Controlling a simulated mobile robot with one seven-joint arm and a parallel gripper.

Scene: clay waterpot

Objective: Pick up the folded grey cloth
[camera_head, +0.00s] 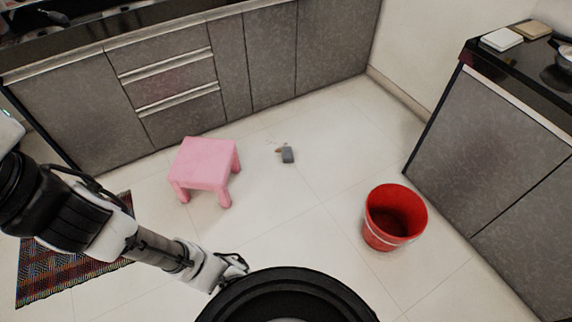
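A small dark grey block-like thing (288,155) lies on the tiled floor, right of the pink stool; it may be the folded grey cloth, but it is too small to be sure. A pale, flat, folded-looking piece (501,39) lies on the right counter. My gripper (238,265) is low in the picture, left of centre, apart from both things. Its fingers are small and partly hidden, so I cannot tell whether they are open or shut.
A patterned rug (60,275) lies at left. Grey cabinets line the back and right. A tan flat piece (531,30) and a bowl (566,62) sit on the right counter.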

